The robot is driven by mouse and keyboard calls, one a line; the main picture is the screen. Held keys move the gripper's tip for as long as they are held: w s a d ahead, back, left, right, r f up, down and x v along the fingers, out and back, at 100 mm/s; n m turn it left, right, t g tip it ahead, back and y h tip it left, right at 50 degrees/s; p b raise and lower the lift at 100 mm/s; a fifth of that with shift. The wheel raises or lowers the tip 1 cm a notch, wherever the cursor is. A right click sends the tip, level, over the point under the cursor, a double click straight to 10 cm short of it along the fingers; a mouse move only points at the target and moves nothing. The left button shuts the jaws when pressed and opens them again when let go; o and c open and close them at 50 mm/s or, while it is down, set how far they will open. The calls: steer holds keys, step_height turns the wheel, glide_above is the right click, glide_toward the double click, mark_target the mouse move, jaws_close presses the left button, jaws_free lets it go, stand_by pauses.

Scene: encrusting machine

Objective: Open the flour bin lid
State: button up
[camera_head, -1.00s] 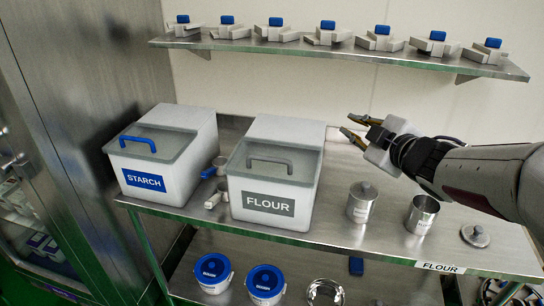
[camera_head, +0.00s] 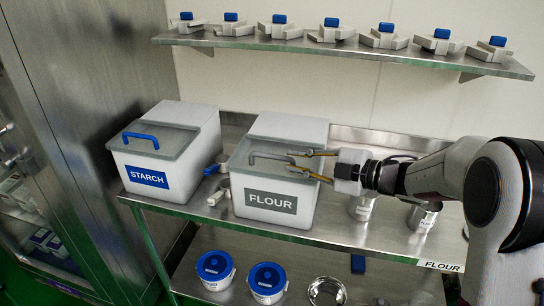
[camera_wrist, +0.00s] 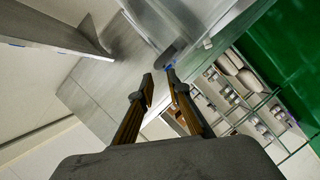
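The flour bin (camera_head: 240,200) is a white box with a grey FLOUR label, standing on the steel table. Its translucent lid (camera_head: 240,165) is down, with a grey bar handle (camera_head: 268,158) on top. My gripper (camera_head: 296,160) is open and empty, pointing left, with its fingertips over the right part of the lid near the handle's right end. I cannot tell whether they touch it. In the wrist view, the open fingers (camera_wrist: 160,88) point toward a grey bar-like piece (camera_wrist: 172,52), probably the handle.
The starch bin (camera_head: 195,145) with a blue handle stands to the left. Scoops (camera_head: 218,190) lie between the bins. Steel canisters (camera_head: 362,207) stand to the right, partly under my arm. A wall shelf (camera_head: 340,48) holds several blue-topped items. Blue-lidded tubs (camera_head: 215,264) stand below.

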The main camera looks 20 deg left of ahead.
mark_target(278, 157)
steer(key=shift+a, duration=0.15)
steer(key=shift+x, duration=3.75)
steer(key=shift+w, duration=0.1)
jaws_close()
